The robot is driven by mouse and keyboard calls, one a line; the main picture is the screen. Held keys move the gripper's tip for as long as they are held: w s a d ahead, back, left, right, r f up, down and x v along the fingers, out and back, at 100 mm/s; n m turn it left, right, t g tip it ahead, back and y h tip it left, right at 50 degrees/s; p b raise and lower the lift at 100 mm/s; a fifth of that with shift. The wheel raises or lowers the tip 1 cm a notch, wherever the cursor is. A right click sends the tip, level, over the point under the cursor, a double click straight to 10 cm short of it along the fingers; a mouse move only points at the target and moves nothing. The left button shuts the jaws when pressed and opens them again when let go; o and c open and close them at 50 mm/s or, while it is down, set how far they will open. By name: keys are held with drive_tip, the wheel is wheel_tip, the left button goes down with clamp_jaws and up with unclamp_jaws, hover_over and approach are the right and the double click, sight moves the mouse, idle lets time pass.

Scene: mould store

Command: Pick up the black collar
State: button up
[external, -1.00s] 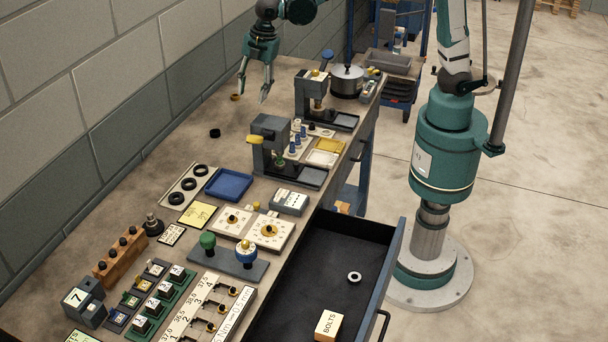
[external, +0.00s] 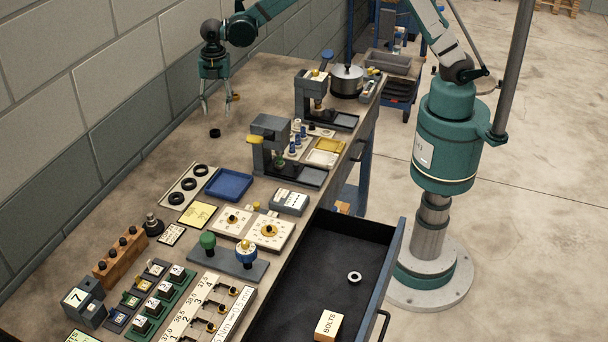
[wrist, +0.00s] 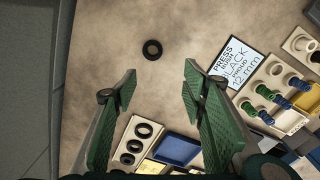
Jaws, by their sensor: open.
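A small black collar (external: 215,133) lies flat and alone on the bench top toward the wall. It also shows in the wrist view (wrist: 152,49), beyond the fingertips and roughly between their lines. My gripper (external: 216,109) is open and empty above the bench, just above and behind the collar in the external view. In the wrist view its green-padded fingers (wrist: 158,90) are wide apart, with nothing between them. Several similar black rings lie on a pale plate (external: 170,211) nearer the front.
A blue tray (external: 229,185) stands by the ring plate. Two presses (external: 262,150) (external: 310,98) stand right of the collar. A card reading "PRESS BUSH BLACK PROUD 12 mm" (wrist: 231,62) lies right of it. A brass ring (external: 236,97) lies behind. The bench around the collar is clear.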

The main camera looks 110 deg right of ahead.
sight(215, 132)
drive_tip(key=shift+n, duration=0.4)
drive_tip(key=shift+w+d+f+p, duration=0.2)
drive_tip(key=shift+w+d+f, duration=0.2)
drive_tip(key=shift+d+f, duration=0.3)
drive_tip(key=shift+w+d+f+p, duration=0.15)
drive_tip(key=shift+w+d+f, duration=0.2)
drive_tip(key=shift+d+f, duration=0.3)
drive_tip(key=shift+a+f, duration=0.15)
drive_tip(key=shift+f, duration=1.25)
drive_tip(key=shift+s+f, duration=0.1)
drive_tip(key=shift+f, duration=2.5)
drive_tip(key=c, duration=1)
